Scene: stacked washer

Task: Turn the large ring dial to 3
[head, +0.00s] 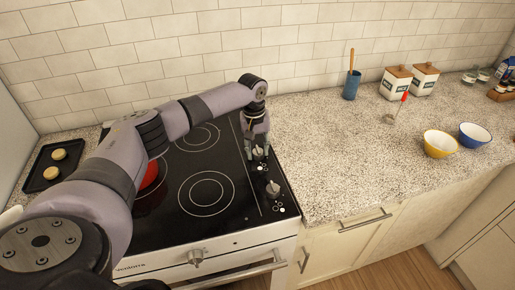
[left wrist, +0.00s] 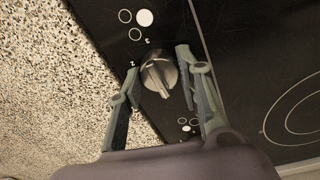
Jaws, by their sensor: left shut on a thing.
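My left gripper (head: 257,148) reaches down over the right side of the black cooktop (head: 232,230). It is shut on a silver dial, which shows between its two fingers in the left wrist view (left wrist: 160,76). The dial has a raised bar across its face. The digits 3 and 2 are printed beside it, and a group of circles with one filled white (left wrist: 144,18) is near it. Another silver dial (head: 273,189) stands nearer the front. A burner (head: 150,175) glows red, partly hidden by my arm. I cannot tell the held dial's setting for sure.
A dark tray (head: 36,184) with two round items lies left of the cooktop. The speckled counter right of the cooktop is clear nearby. Farther right are a blue cup (head: 352,88), white canisters (head: 397,84), a yellow bowl (head: 440,143) and a blue bowl (head: 474,136).

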